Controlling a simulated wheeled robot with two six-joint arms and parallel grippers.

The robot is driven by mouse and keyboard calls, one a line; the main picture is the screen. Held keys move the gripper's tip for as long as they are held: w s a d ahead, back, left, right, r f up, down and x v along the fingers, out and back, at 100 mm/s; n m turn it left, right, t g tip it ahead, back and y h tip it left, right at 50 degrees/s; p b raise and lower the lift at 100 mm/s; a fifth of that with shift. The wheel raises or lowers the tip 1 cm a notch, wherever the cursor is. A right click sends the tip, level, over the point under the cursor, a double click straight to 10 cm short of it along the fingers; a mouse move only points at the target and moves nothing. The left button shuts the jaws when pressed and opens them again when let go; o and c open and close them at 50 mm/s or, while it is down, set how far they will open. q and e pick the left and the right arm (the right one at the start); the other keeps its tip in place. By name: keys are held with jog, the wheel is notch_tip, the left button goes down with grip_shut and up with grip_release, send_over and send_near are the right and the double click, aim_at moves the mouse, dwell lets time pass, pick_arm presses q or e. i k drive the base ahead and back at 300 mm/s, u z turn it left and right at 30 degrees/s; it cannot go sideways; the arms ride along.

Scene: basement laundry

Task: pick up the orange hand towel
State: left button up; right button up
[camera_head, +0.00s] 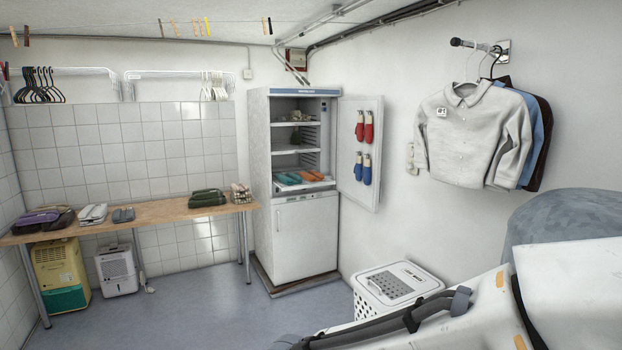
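An orange folded cloth (312,176), which looks like the hand towel, lies on the lowest open shelf of a white fridge-like cabinet (292,233) against the back wall. Teal and blue folded items (287,179) lie just to its left on the same shelf. The cabinet door (344,152) stands open to the right, and the orange cloth is in plain view. Neither of my grippers shows. Part of my own arm fills the lower right, far in front of the cabinet.
A wooden table (165,211) with folded clothes stands left of the cabinet. A white laundry basket (394,288) with a lid stands on the floor at the right front of the cabinet. Shirts (470,135) hang on the right wall. The floor (215,305) before the cabinet is clear.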

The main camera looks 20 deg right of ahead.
aim_at(312, 176)
jog(key=u, duration=0.05)
jog(key=i, duration=2.4)
jog(key=z, duration=0.25)
jog(key=i, duration=2)
jog(key=z, duration=0.45)
jog(key=i, duration=1.7)
jog(key=z, duration=0.15)
